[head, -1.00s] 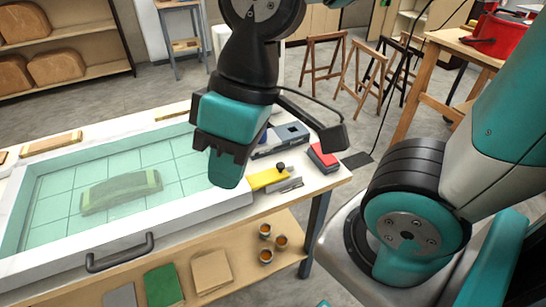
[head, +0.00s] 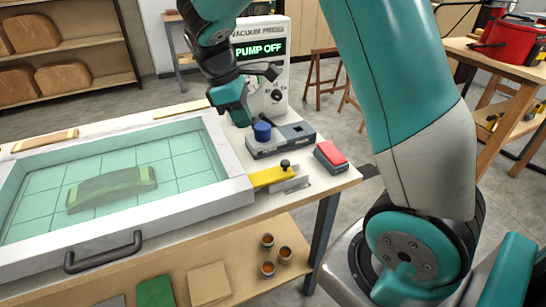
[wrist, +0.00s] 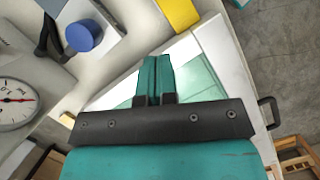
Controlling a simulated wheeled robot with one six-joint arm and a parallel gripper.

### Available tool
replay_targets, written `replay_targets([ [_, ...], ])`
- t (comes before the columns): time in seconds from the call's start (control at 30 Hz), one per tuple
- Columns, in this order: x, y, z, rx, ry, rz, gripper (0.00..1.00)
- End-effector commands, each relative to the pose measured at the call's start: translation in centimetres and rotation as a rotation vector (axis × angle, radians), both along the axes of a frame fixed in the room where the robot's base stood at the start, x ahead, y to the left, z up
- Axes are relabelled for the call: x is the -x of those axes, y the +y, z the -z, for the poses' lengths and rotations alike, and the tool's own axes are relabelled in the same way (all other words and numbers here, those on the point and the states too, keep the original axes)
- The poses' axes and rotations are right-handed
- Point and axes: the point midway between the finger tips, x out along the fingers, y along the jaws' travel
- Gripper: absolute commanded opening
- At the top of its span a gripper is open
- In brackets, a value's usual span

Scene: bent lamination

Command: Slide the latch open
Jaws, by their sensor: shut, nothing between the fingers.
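The latch is a yellow bar (head: 268,177) with a black knob (head: 285,164), at the right front corner of the white press frame (head: 238,191). The bar's right part lies over a grey metal plate (head: 292,185). My gripper (head: 240,116) is up and behind the latch, in front of the vacuum press unit, apart from the latch. In the wrist view my gripper's fingers (wrist: 155,78) are together and empty. Part of the yellow bar (wrist: 180,12) shows at that view's top edge; the knob is out of it.
Behind the latch are a grey box (head: 280,143) with a blue knob (head: 262,130) and a red-topped block (head: 331,154). The vacuum press unit (head: 276,55) reads "PUMP OFF". A green bent piece (head: 112,188) lies under the pane. A black handle (head: 103,252) is on the frame's front.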

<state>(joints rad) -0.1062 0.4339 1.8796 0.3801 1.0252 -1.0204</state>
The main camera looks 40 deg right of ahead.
Motion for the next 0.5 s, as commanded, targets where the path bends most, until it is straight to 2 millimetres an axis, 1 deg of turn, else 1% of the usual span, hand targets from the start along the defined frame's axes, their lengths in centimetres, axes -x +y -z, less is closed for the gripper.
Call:
replay_targets([
  [0.17, 0.1, -0.1, 0.3, -0.001, 0.001, 0.0, 0.0],
  [0.27, 0.3, -0.3, 1.3, 0.001, 0.002, 0.001, 0.0],
  [0.37, 0.7, -0.7, 2.9, -0.001, 0.004, 0.002, 0.0],
  [0.5, 1.3, -1.3, 5.8, -0.001, 0.005, 0.002, 0.0],
])
